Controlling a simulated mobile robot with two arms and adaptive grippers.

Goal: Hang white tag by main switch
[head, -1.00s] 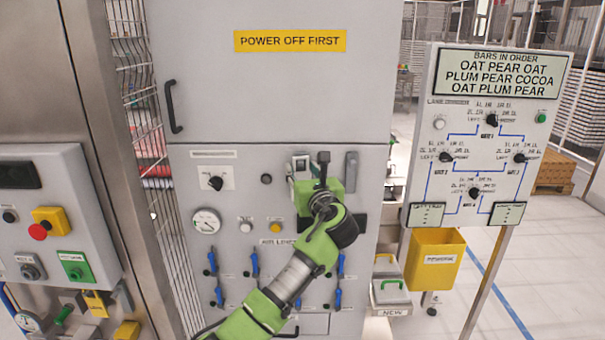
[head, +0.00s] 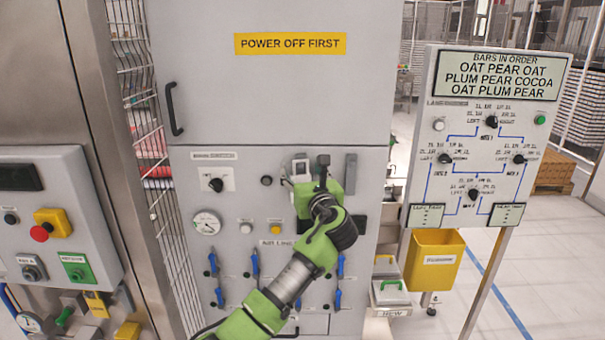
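The main switch (head: 216,184) is a black rotary knob on a pale plate on the grey cabinet, under a small label strip. My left gripper (head: 308,172) is to the right of it, close in front of the cabinet face. Its green wrist and arm hide much of the fingers, so I cannot tell if they are open or shut. A small pale piece shows at the fingers; I cannot tell whether it is a white tag or part of the cabinet. No white tag shows clearly. My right gripper is out of view.
A round gauge (head: 206,223) and several blue-handled valves are below the switch. A cabinet door handle (head: 174,108) juts out above left. A control box (head: 62,222) stands left, a yellow bin (head: 433,262) and a sign board (head: 430,120) right.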

